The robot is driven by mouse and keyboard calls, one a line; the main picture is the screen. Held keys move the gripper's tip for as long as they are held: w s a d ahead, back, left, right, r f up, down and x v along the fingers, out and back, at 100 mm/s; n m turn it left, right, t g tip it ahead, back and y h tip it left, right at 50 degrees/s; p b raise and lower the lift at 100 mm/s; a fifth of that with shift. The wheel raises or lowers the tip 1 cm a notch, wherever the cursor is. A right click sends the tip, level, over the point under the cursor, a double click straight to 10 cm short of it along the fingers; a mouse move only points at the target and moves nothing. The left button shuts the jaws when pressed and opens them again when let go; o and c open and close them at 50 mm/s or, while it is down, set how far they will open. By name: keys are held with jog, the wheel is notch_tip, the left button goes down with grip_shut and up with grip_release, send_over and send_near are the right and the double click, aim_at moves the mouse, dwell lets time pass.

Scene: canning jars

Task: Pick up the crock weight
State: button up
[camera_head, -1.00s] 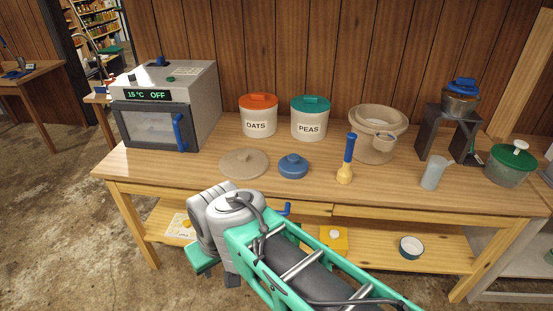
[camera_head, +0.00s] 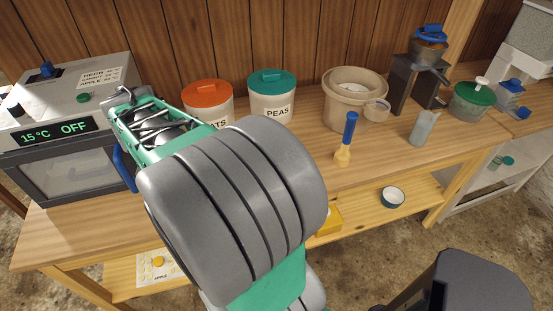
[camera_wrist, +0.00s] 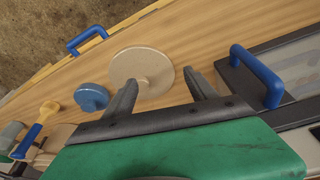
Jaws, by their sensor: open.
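A flat beige disc (camera_wrist: 126,64) with a small central knob lies on the wooden table (camera_wrist: 190,28) in the wrist view. A smaller blue round piece with a knob (camera_wrist: 91,96) lies beside it to the left. I cannot tell for certain which of the two is the crock weight. My gripper (camera_wrist: 160,77) is open and empty, with its fingers pointing toward the beige disc. The fingertips overlap the disc's near and right edge in the picture; contact is not clear. In the head view my arm hides both pieces.
The oven's blue handle (camera_wrist: 258,76) stands close right of my fingers. A blue drawer handle (camera_wrist: 87,39) sticks out at the front edge.

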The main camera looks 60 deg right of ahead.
jog(key=shift+o, duration=0.2)
jog(key=s+d+f+m+g, duration=0.1)
jog(key=d+m, duration=0.4)
jog(key=d, duration=0.6)
jog(key=shift+s+d+f+m+g+h, duration=0.2)
jog(key=shift+s+f+m+g+h, duration=0.1)
jog(key=shift+s, duration=0.35)
jog(key=s+d+f+m+g, duration=0.35)
jog(key=s+d+m, duration=0.55)
jog(key=d, duration=0.6)
jog(key=shift+t, duration=0.35)
jog(key=x, duration=0.2)
jog(key=s+p+x, duration=0.1)
jog(key=x, duration=0.2)
jog(key=p+x, duration=0.1)
jog(key=x, duration=0.1)
jog(key=shift+s+a+f, duration=0.1)
jog(key=shift+s+f, duration=0.1)
jog(key=shift+s, duration=0.3)
jog(key=shift+f, duration=0.4)
jog(key=shift+c, duration=0.4)
grip_shut()
